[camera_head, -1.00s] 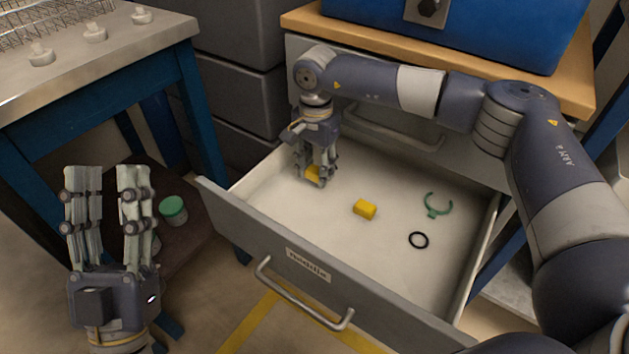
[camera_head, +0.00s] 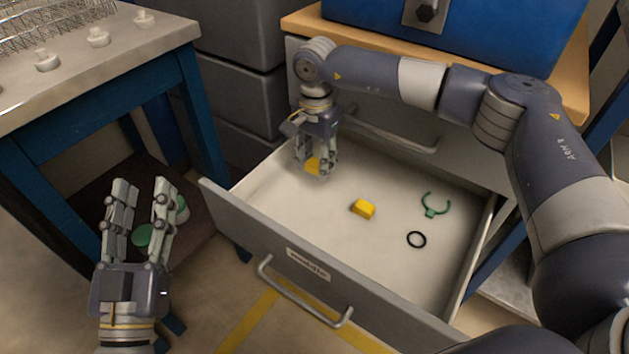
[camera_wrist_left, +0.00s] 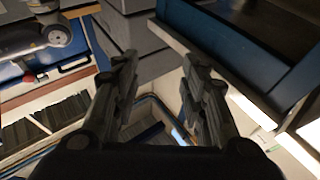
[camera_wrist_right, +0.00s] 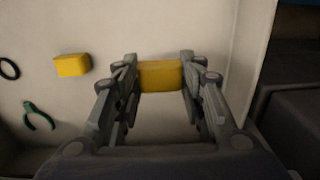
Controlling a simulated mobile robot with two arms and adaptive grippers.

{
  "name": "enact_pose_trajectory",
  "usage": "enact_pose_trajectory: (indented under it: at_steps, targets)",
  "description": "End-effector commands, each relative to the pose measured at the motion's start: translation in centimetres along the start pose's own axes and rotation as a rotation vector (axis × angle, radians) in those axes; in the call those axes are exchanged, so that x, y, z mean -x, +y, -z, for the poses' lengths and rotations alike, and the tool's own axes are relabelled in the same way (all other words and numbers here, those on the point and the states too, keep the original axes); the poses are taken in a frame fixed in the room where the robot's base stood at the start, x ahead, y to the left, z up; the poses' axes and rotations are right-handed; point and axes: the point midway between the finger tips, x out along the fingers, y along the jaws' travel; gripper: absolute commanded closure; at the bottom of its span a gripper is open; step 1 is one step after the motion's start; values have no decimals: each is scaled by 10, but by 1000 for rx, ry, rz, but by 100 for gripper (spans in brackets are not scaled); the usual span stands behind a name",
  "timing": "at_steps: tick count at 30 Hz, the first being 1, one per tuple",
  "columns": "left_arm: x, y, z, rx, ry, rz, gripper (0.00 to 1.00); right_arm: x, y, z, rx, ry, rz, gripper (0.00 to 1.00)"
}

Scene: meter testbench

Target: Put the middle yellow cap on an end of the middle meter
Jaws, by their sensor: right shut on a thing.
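My right gripper (camera_head: 316,165) is shut on a yellow cap (camera_head: 312,166) over the back left part of the open drawer. In the right wrist view the cap (camera_wrist_right: 160,76) sits between the two fingers of the right gripper (camera_wrist_right: 160,80). A second yellow cap (camera_head: 363,208) lies on the drawer floor, and it also shows in the right wrist view (camera_wrist_right: 72,65). My left gripper (camera_head: 146,190) is open and empty, in front of the blue-legged bench. The left wrist view shows its fingers (camera_wrist_left: 160,80) apart. Several white meters (camera_head: 98,37) stand on the bench top.
A blue case (camera_head: 470,30) stands on the wooden top above. Green-lidded jars (camera_head: 143,236) sit on the bench's lower shelf. The bench (camera_head: 150,50) stands at the left.

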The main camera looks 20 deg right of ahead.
Motion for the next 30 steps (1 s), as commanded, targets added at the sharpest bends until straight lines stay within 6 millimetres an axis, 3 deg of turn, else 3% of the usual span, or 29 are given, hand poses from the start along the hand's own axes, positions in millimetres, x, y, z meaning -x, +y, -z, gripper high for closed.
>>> enact_pose_trajectory:
  at_steps: [15,30]
  targets:
    - [6,-5,-38,-6,-203,11,60,12,0,0,0,0,0,76]
    - [7,-6,-41,-7,-219,12,60,17,3,-3,24,-1,3,76]
